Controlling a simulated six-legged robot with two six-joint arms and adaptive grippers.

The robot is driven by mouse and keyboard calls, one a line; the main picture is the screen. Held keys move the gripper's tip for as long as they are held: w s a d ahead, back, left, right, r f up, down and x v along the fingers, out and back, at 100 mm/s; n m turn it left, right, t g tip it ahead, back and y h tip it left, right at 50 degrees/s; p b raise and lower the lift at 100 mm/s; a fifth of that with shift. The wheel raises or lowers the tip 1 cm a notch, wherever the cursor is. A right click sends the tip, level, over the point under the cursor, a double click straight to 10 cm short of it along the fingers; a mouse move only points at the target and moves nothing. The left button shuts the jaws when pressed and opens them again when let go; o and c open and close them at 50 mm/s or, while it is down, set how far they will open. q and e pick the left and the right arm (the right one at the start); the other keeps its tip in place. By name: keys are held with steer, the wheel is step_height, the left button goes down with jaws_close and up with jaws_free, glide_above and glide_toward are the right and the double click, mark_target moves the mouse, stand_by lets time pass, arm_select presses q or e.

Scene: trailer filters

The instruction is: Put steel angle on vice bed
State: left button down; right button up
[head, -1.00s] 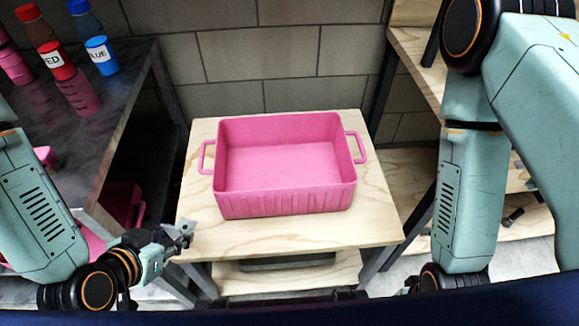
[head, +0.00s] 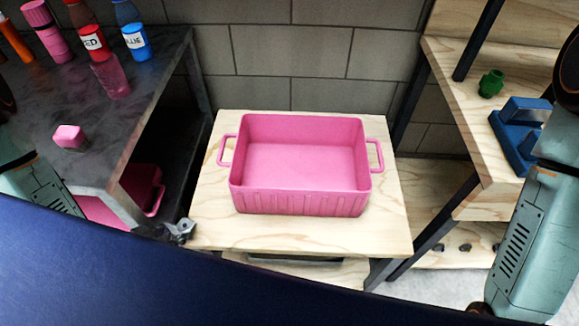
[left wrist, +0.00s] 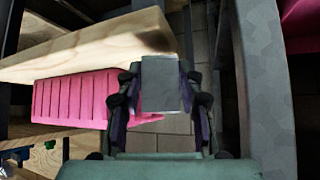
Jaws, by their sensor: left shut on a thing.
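The steel angle is a grey metal piece (left wrist: 162,85), held between the fingers of my left gripper (left wrist: 160,100) in the left wrist view. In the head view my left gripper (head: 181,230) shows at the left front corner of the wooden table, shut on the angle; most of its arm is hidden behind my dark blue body. The blue vice (head: 522,128) stands on the wooden bench at the right, well away from the left gripper. My right arm partly covers the vice's front side. My right gripper is out of view.
A pink bin (head: 300,203), which looks empty, stands on the low wooden table (head: 330,236). A green part (head: 491,83) lies near the vice on the bench (head: 462,105). The dark left bench (head: 100,150) carries a pink block (head: 69,136) and several bottles.

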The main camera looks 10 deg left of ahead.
arm_select(q)
steer(key=shift+w+r, duration=0.25)
steer(key=shift+w, duration=0.3)
steer(key=shift+w+r, duration=0.2)
steer(key=shift+w, duration=0.35)
steer(key=shift+d+r+m, duration=0.15)
steer(key=shift+r+m, duration=0.05)
steer(key=shift+m, duration=0.1)
steer(key=shift+w, duration=0.25)
steer(key=b, duration=0.9)
glide_above(222, 182)
steer(key=s, duration=0.1)
steer(key=shift+s+f, duration=0.2)
steer(key=shift+w+b, duration=0.5)
step_height(222, 182, down, 2)
steer(key=b, duration=0.3)
steer(key=shift+w+f, duration=0.15)
steer(key=shift+f, duration=0.1)
steer(key=shift+f+b, duration=0.4)
steer(key=shift+b, duration=0.05)
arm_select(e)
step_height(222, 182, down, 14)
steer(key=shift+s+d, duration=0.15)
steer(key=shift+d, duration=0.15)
